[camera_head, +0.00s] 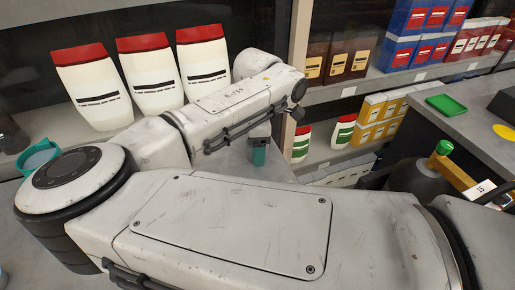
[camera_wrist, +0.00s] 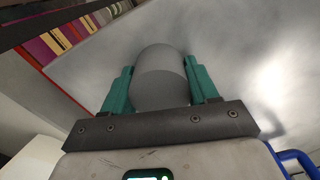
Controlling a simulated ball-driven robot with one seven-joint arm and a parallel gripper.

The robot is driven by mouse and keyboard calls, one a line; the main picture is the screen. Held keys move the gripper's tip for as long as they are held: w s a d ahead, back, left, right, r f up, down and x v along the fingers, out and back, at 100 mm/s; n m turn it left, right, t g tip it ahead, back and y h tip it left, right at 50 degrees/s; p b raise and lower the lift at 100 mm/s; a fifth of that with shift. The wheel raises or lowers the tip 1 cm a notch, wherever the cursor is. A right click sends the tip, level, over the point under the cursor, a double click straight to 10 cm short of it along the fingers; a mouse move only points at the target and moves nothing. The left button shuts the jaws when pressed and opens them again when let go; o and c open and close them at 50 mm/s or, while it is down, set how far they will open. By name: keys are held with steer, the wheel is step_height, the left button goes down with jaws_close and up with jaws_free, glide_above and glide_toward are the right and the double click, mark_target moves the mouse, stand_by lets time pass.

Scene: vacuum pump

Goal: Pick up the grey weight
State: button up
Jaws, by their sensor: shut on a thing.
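In the wrist view, the grey weight (camera_wrist: 160,80) is a smooth, rounded grey cylinder. It sits between the two green fingers of my gripper (camera_wrist: 160,88), which is shut on it. A pale grey surface spreads behind the weight; I cannot tell whether the weight touches it. In the head view, my gripper shows only in part as a small green piece (camera_head: 259,155) below my forearm, with a bit of grey above it. My arm hides most of the gripper and the weight there.
White bottles with red caps (camera_head: 147,80) stand in a row behind my arm. A teal-rimmed container (camera_head: 38,160) is at the left. Shelves with boxes (camera_head: 375,110) are at the right. A counter at the far right holds a green tray (camera_head: 446,105) and a yellow disc (camera_head: 504,131).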

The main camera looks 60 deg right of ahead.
steer(key=c, duration=0.5)
steer(key=shift+r, duration=0.2)
